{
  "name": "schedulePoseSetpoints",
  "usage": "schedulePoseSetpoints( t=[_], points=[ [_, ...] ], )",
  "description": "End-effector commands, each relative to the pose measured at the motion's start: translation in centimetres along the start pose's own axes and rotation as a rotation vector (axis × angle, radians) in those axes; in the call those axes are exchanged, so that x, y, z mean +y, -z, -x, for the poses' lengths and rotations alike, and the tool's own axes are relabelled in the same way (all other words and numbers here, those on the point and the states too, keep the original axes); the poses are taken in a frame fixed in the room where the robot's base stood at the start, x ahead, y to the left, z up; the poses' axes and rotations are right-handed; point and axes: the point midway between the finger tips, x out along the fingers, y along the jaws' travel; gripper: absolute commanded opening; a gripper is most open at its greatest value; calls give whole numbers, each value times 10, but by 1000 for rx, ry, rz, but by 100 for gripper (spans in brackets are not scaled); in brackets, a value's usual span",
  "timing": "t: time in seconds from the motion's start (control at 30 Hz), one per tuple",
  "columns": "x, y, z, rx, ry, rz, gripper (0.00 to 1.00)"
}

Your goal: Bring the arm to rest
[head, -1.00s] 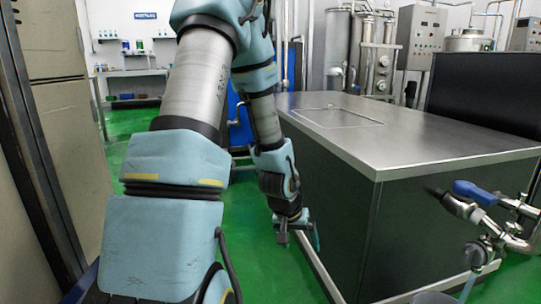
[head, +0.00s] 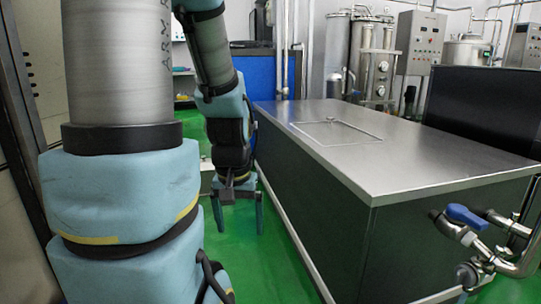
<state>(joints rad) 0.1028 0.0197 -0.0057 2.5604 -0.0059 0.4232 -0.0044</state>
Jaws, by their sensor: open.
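My gripper (head: 238,212) hangs at the end of my arm, left of the steel-topped cabinet in the head view. Its two blue-grey fingers point down and stand apart, with nothing between them. It is over the green floor, below the level of the cabinet top. My arm fills the left part of the view, and its upper part runs out of the top of the picture.
The steel-topped cabinet (head: 410,165) stands close to the right of my gripper. A pipe with a blue-handled valve (head: 465,215) juts out at the lower right. A tall beige panel (head: 25,150) stands at the far left. Green floor (head: 262,265) is clear below the gripper.

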Motion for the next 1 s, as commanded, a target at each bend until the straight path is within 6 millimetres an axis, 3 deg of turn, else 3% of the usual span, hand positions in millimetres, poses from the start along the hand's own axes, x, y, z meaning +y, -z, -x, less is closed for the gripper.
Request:
schedulePoseSetpoints(
  t=[0.03,0.1,0.6,0.8,1.0],
  points=[
    [0,4,29,0,0,0,94],
    [0,7,51,1,0,0,94],
    [1,28,198,1,0,-1,94],
    [1,32,226,1,0,-1,94],
    [1,32,229,1,0,-1,94]
  ],
)
